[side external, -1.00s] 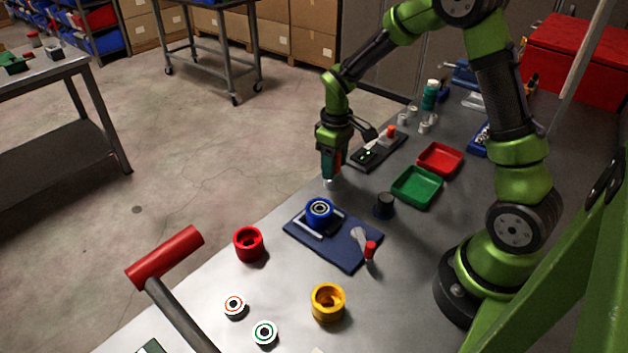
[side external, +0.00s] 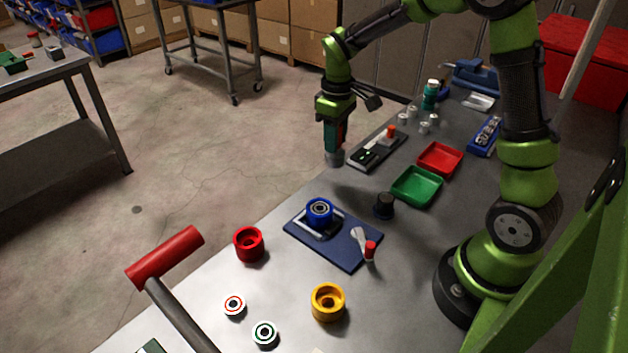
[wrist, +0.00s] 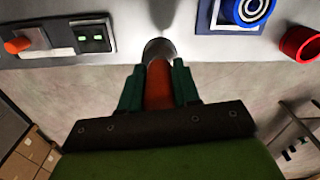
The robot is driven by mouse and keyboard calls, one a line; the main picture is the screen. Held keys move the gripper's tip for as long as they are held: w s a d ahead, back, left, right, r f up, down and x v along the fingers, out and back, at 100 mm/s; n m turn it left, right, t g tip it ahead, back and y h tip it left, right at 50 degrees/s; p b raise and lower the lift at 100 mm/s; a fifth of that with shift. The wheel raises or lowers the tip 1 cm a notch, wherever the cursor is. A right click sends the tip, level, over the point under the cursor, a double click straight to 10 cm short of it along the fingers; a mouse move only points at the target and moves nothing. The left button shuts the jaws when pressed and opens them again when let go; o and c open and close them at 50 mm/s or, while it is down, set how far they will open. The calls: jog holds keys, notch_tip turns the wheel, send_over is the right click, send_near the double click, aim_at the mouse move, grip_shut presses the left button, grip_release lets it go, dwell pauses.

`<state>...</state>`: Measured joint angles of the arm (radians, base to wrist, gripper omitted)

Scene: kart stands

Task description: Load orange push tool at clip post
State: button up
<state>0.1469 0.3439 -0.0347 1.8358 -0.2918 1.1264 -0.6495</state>
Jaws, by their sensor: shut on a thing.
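My gripper (side external: 335,145) is above the far left edge of the steel table, with its jaws pointing down. In the wrist view its teal fingers (wrist: 158,78) are shut on the orange push tool (wrist: 158,92), an orange cylinder. A grey round end (wrist: 160,48) shows beyond the fingertips; I cannot tell whether it touches the table. A dark plate (side external: 364,166) lies beside the gripper, with an orange-topped piece (side external: 391,131) at its far end. The plate also shows at left in the wrist view, with a green-lit box (wrist: 93,38). I cannot clearly identify the clip post.
A green tray (side external: 417,186), a red tray (side external: 440,158) and a black knob (side external: 384,205) stand right of the gripper. A blue mat (side external: 345,252) with a blue wheel hub (side external: 319,210) lies nearer. Small white cylinders and a green bottle (side external: 430,96) stand farther back.

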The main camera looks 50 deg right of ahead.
notch_tip(320, 180, up, 3)
jog(key=shift+d+r, duration=0.1)
jog(key=shift+d, duration=0.05)
jog(key=s+r, duration=0.1)
jog(key=s, duration=1.4)
jog(key=shift+w+f, duration=0.2)
jog(key=shift+f, duration=2.65)
jog(key=shift+f, duration=0.6)
notch_tip(320, 180, up, 7)
jog(key=shift+a, duration=0.25)
